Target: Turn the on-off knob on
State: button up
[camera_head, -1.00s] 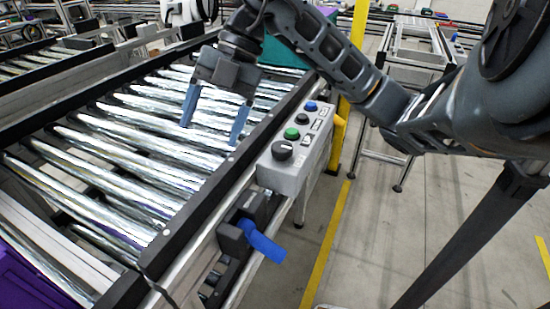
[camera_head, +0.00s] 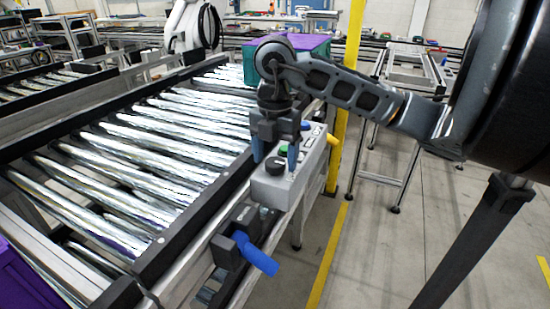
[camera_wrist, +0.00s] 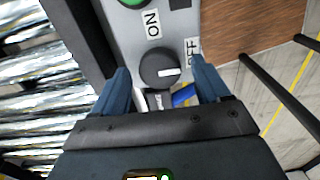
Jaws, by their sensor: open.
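The on-off knob (camera_head: 275,164) is a round dark knob on the near end of a grey control box (camera_head: 275,193) beside the roller conveyor. In the wrist view the knob (camera_wrist: 160,68) has a white mark pointing right, towards the OFF label (camera_wrist: 193,52). The ON label (camera_wrist: 152,24) is above the knob. My gripper (camera_head: 276,158) is open, pointing down over the box, with one blue finger on each side of the knob. In the wrist view both fingers of my gripper (camera_wrist: 162,82) appear apart from the knob. Its exact height is hard to tell.
A green button (camera_wrist: 130,2) lies just beyond the knob; my gripper hides much of the panel in the head view. A blue handle (camera_head: 258,256) sticks out below the box. The roller conveyor (camera_head: 130,160) runs on the left. A yellow post (camera_head: 345,90) stands behind.

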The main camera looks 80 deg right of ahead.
jog(key=shift+f, duration=0.4)
jog(key=shift+c, duration=0.2)
jog(key=c, duration=1)
